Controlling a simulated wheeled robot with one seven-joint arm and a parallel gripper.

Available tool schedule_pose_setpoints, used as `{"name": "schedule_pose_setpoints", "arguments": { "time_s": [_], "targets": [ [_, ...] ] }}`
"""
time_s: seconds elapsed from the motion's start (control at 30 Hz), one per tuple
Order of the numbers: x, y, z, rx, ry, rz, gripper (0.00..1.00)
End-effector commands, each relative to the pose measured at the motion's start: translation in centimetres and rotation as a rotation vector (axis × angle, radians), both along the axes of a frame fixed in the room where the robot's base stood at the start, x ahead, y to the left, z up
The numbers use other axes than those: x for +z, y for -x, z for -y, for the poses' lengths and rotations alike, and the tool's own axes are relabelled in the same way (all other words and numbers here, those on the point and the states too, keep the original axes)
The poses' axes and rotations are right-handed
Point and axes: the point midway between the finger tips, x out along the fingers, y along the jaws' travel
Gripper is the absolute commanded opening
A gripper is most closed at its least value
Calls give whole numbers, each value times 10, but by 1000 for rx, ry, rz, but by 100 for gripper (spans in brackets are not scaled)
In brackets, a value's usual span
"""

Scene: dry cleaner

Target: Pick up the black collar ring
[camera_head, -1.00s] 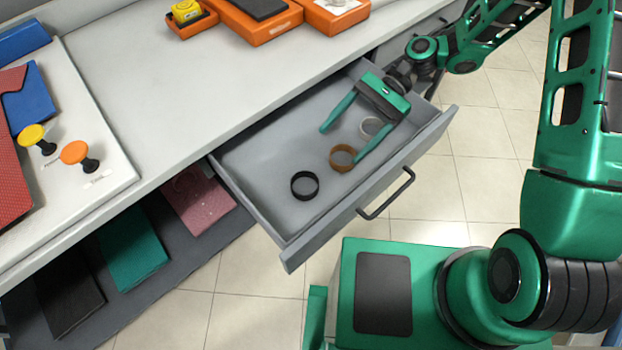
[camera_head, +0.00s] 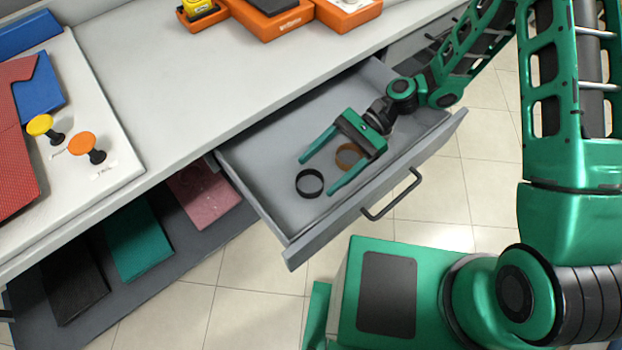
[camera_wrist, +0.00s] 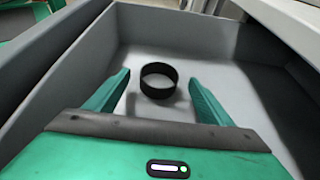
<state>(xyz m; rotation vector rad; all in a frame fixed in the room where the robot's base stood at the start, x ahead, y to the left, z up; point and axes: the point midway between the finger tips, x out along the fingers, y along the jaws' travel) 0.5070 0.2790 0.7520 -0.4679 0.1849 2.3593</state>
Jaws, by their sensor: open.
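The black collar ring (camera_head: 309,193) lies on the floor of the open grey drawer, toward its left end in the head view. It also shows in the wrist view (camera_wrist: 145,83), just beyond and between the two fingertips. My gripper (camera_head: 316,176) is open and empty, with its green fingers inside the drawer pointing at the ring. In the wrist view my gripper (camera_wrist: 159,83) has one finger on each side of the ring's near edge, apart from it. A brown ring (camera_head: 349,157) lies under my gripper, partly hidden by it.
The drawer (camera_head: 284,225) has raised walls around the rings and a black handle (camera_head: 391,195) on its front. The counter (camera_head: 190,95) above carries orange trays (camera_head: 268,24) and two stampers, yellow and orange. Folded cloths (camera_head: 138,240) lie on a lower shelf.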

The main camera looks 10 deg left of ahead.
Motion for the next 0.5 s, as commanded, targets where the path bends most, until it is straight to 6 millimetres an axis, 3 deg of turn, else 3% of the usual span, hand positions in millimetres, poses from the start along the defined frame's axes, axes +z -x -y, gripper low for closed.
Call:
{"name": "schedule_pose_setpoints", "arguments": {
  "time_s": [0.2,0.47,0.5],
  "targets": [
    [-9,15,-14,0,-1,1,75],
    [-9,16,-15,-1,-1,1,75],
    [-9,16,-15,-1,-1,1,65]
  ]
}}
